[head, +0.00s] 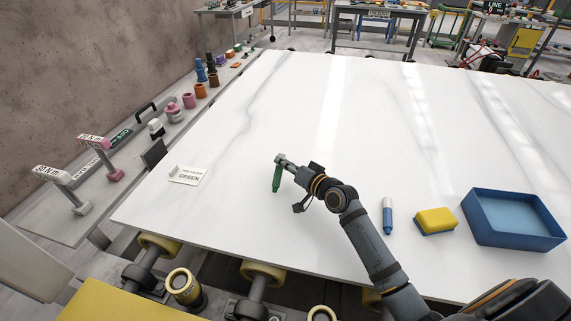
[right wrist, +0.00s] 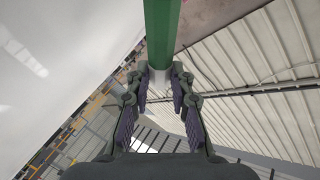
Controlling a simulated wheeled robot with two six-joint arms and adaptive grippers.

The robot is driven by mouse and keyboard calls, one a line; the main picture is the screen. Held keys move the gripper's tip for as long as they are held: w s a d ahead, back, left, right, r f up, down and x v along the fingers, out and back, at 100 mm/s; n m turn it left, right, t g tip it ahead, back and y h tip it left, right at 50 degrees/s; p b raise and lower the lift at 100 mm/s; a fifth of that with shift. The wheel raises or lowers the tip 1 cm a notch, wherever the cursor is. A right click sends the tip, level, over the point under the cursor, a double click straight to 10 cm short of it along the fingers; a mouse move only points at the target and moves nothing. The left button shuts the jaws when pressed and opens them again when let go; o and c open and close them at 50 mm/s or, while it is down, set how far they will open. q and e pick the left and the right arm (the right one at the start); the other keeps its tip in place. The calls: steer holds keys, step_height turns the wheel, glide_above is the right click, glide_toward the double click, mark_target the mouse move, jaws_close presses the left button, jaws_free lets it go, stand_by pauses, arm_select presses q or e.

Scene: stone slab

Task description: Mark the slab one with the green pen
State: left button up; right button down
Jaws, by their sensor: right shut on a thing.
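The white marble slab (head: 330,110) fills the middle of the head view, with grey veins and glossy light bands. My right gripper (head: 281,162) is over its left front part and is shut on the green pen (head: 277,180). The pen hangs about upright below the fingers. I cannot tell whether its tip touches the slab. In the right wrist view the green pen (right wrist: 161,35) runs up from between the fingertips (right wrist: 160,82). A small white card (head: 187,175) reading GREEN lies on the slab to the left of the pen. My left gripper is not in view.
A blue pen (head: 387,218), a yellow sponge (head: 435,220) and a blue tray (head: 513,219) are at the slab's right front. A side shelf (head: 110,185) at left holds tools and coloured cups. Yellow rollers (head: 263,274) lie under the front edge. The slab's middle is clear.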

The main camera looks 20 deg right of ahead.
steer(key=shift+f+b, duration=0.45)
steer(key=shift+f, duration=0.15)
stand_by(1.1)
steer(key=shift+w+d+b, duration=0.4)
steer(key=shift+w+d, duration=0.1)
steer(key=shift+w, duration=0.25)
steer(key=shift+w+d+b, duration=0.35)
steer(key=shift+w+d, duration=0.15)
steer(key=shift+w, duration=0.25)
stand_by(2.1)
steer(key=shift+r, duration=0.1)
step_height(320, 180, up, 7)
steer(key=p, duration=0.6)
steer(key=shift+p, duration=0.3)
step_height(320, 180, up, 3)
steer(key=p, duration=0.2)
steer(key=shift+f+p, duration=0.2)
steer(key=shift+p, duration=0.2)
stand_by(0.3)
